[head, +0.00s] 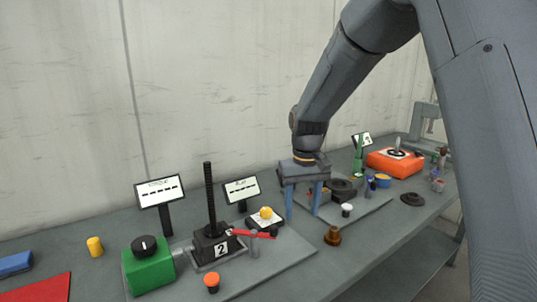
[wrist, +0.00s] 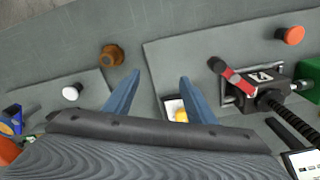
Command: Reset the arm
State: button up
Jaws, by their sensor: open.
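My gripper (head: 303,213) hangs from my arm near the middle of the head view, pointing down over the bench. Its two blue fingers are apart with nothing between them, and they also show in the wrist view (wrist: 158,82). A black screw jack marked 2 (head: 213,246), with a tall threaded rod and a red handle (head: 253,234), stands on a grey plate left of my gripper. A yellow-topped dark box (head: 265,220) sits between jack and gripper. In the wrist view the jack (wrist: 262,82) is at the right.
A brown knob-like part (head: 333,237) stands on the bench near my gripper. A green box with a black dial (head: 148,266) and an orange button (head: 211,282) are at the left. Another plate (head: 368,207) with parts and an orange device (head: 394,163) are to the right.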

jog(key=s+d+f+m, duration=0.1)
jog(key=s+d, duration=0.4)
jog(key=s, duration=0.6)
jog(key=s+d+f+m, duration=0.1)
jog(key=s+d+f, duration=0.3)
jog(key=s, duration=0.8)
jog(key=shift+d+f+m+t, duration=0.2)
jog(key=shift+d+m+t, duration=0.15)
jog(key=shift+d, duration=0.25)
jog(key=shift+w, duration=0.1)
